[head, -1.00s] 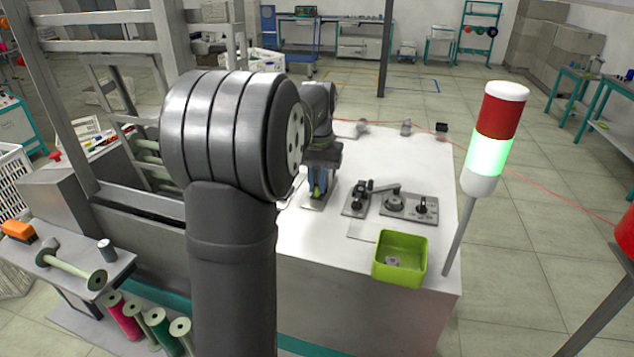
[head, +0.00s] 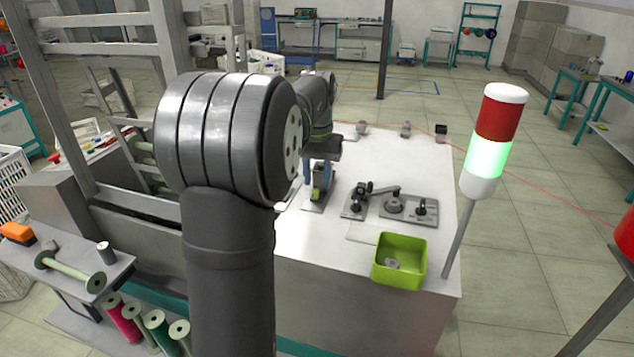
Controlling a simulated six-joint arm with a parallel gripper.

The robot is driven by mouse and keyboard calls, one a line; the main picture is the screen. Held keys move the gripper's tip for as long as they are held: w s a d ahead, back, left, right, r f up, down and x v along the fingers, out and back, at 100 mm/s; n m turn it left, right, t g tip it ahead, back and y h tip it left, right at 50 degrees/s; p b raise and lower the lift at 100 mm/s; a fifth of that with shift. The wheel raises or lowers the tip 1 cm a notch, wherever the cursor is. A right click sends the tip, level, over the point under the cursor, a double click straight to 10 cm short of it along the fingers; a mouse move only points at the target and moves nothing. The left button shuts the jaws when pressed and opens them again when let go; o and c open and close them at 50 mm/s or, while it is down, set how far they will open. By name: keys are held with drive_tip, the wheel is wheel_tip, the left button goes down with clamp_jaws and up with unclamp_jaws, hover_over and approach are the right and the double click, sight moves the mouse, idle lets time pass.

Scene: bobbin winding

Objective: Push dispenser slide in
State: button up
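My gripper (head: 320,166) is small in the head view, at the near left of the white worktop, partly behind my own arm. Two blue strips hang below its dark body with a gap between them. They look like its fingers, but the view is too small to be sure. Between and below them stands a small dark part with a yellow-green piece (head: 317,195) on a grey base plate (head: 316,207); I take this to be the dispenser. The slide cannot be made out separately. Whether the gripper touches the dispenser cannot be told.
A grey winding fixture (head: 394,204) with knobs and a lever stands to the right on the worktop (head: 400,155). A green bin (head: 400,262) with a small grey round part inside is at the near right corner. A signal lamp (head: 489,142) glows green beside it.

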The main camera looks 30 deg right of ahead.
drive_tip(key=shift+r, duration=2.3)
drive_tip(key=shift+f, duration=0.1)
wheel_tip(320, 180, down, 7)
drive_tip(key=shift+r, duration=0.1)
drive_tip(key=shift+s+a, duration=0.1)
drive_tip(key=shift+a, duration=0.05)
